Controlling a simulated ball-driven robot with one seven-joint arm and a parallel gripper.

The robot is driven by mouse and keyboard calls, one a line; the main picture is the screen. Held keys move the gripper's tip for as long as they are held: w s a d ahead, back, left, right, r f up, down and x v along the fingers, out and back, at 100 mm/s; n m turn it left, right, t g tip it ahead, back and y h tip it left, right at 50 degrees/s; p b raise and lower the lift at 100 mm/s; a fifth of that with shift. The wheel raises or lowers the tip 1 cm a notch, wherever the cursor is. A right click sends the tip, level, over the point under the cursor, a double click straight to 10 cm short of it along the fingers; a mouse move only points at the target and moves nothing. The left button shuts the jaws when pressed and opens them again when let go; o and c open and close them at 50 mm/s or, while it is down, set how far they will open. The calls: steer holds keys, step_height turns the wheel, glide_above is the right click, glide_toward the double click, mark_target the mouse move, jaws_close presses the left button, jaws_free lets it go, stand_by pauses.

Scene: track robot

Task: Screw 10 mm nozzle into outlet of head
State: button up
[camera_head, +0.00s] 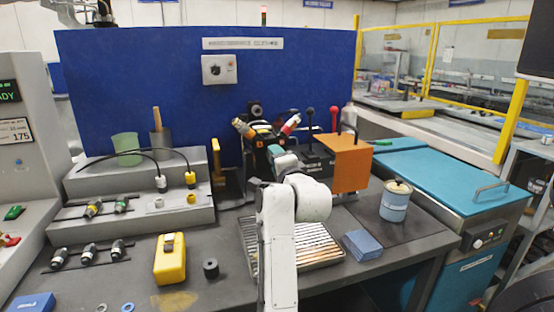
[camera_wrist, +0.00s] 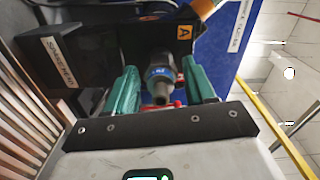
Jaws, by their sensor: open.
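My gripper (camera_wrist: 160,88) is open, with its two green fingers on either side of a dark nozzle (camera_wrist: 160,76) with a blue ring. The nozzle sits between the fingers, its tip towards my palm. Its far end meets the dark head (camera_wrist: 130,45), which carries an orange "A" label. I cannot tell how far the nozzle is threaded into the outlet, and the ring's marking is too small to read. In the head view my gripper (camera_head: 284,160) is at the dark head (camera_head: 260,135), and my arm hides the nozzle.
Several other nozzles (camera_head: 88,254) lie on stepped racks at the left. A yellow device (camera_head: 170,260) and a black ring (camera_head: 211,268) stand in front. A slatted tray (camera_head: 320,248) lies below the head. An orange box (camera_head: 350,165) stands close on the right.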

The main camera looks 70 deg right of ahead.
steer(key=n+p, duration=0.2)
steer(key=n, duration=0.3)
steer(key=shift+r+n+p, duration=0.1)
steer(key=shift+n+p, duration=0.2)
steer(key=shift+p, duration=0.1)
steer(key=n+p, duration=0.2)
steer(key=n, duration=0.1)
steer(key=shift+n, duration=0.8)
steer(key=shift+n+p, duration=0.3)
steer(key=shift+p, duration=0.2)
steer(key=n+p, duration=0.3)
steer(key=n, duration=0.2)
steer(key=shift+n+p, duration=0.3)
steer(key=shift+p, duration=0.05)
steer(key=shift+n+p, duration=1.85)
steer(key=shift+n, duration=1.05)
